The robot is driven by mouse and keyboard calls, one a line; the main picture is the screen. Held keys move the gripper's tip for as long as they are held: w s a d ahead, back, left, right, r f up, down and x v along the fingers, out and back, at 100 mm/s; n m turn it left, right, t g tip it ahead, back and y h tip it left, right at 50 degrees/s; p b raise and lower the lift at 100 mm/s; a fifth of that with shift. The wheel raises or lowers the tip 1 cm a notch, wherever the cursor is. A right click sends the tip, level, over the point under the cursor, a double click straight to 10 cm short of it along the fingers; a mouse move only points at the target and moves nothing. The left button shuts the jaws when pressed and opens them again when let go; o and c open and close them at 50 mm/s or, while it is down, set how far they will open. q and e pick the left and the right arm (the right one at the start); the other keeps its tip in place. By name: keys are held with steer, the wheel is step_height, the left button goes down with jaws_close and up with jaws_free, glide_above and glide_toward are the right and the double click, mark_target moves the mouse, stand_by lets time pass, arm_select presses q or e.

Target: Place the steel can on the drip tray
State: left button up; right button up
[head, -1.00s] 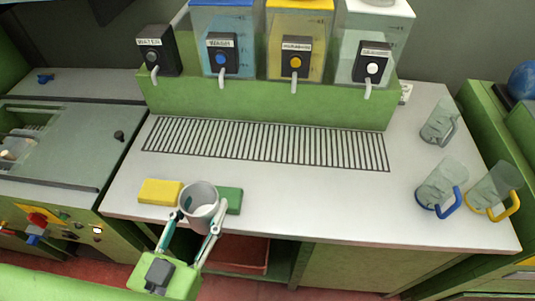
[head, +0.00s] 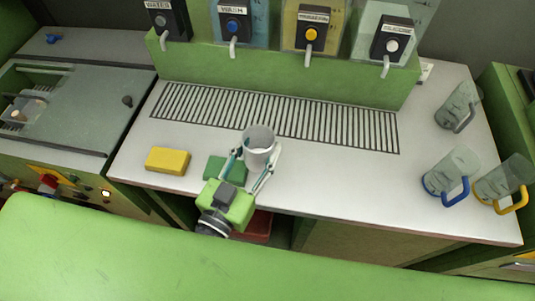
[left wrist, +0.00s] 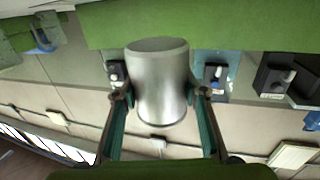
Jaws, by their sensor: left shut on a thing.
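The steel can (head: 258,150) is a grey, open-topped cup. My left gripper (head: 257,157) is shut on it, one finger on each side, and holds it upright. In the left wrist view the can (left wrist: 160,85) fills the space between the fingers (left wrist: 162,95). The drip tray (head: 215,104) is a long dark slatted grate on the white counter, in front of the dispensers. In the head view the can overlaps the tray's front edge; I cannot tell its height above the counter. My right gripper is out of view.
A yellow sponge (head: 168,160) and a green block (head: 225,169) lie near the counter's front edge. Several labelled dispensers (head: 233,25) with spouts hang behind the tray. Clear jugs (head: 452,172) stand on the right. The counter (head: 350,190) right of the can is clear.

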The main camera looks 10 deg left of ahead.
mark_target(267, 147)
arm_select(q)
steer(key=w+f, duration=0.1)
steer(key=w+d+f+b, duration=0.1)
steer(key=f, duration=0.2)
steer(key=f+b, duration=0.2)
steer(key=shift+w+d, duration=0.25)
steer(key=shift+d, duration=0.05)
steer(key=shift+f+b, duration=0.4)
steer(key=shift+b, duration=0.25)
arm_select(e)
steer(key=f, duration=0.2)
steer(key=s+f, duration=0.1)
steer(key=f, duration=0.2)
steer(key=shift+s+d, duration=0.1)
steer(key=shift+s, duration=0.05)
arm_select(q)
steer(key=shift+f, duration=0.2)
steer(key=o, duration=1.1)
steer(key=shift+r, duration=0.1)
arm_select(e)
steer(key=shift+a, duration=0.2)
